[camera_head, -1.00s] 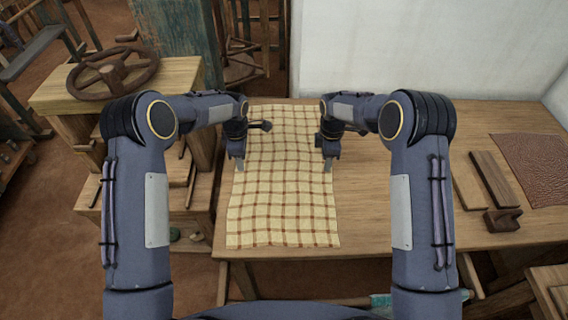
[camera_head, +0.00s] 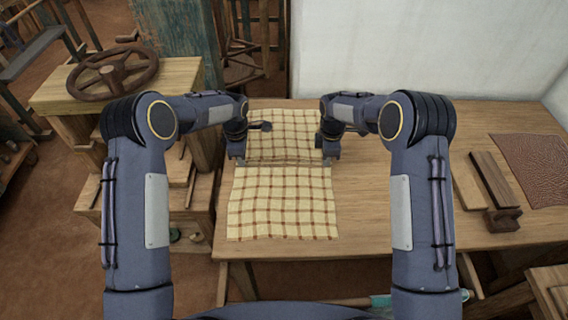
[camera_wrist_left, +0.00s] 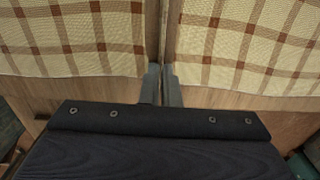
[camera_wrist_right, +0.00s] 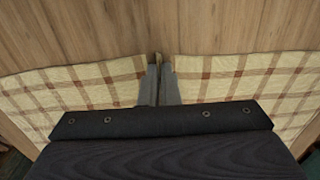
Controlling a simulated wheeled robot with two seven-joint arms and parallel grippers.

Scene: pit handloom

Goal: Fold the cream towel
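The cream towel (camera_head: 282,205) with brown checks lies lengthwise on the wooden table. A raised ridge crosses its middle between my grippers, with flat parts in front of and behind it. My left gripper (camera_head: 238,160) is at the left edge of the towel and my right gripper (camera_head: 330,158) at its right edge. The left wrist view shows the left fingers (camera_wrist_left: 164,84) closed on a pinched fold of cloth. The right wrist view shows the right fingers (camera_wrist_right: 160,84) also closed on a pinch of the towel. My arms hide parts of the far half's edges.
The wooden table (camera_head: 400,215) is bare right of the towel. Farther right lie wooden blocks (camera_head: 492,180) and a brown patterned sheet (camera_head: 530,168). A white wall (camera_head: 420,50) stands behind. At left, a wooden stand carries a spoked wheel (camera_head: 112,72).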

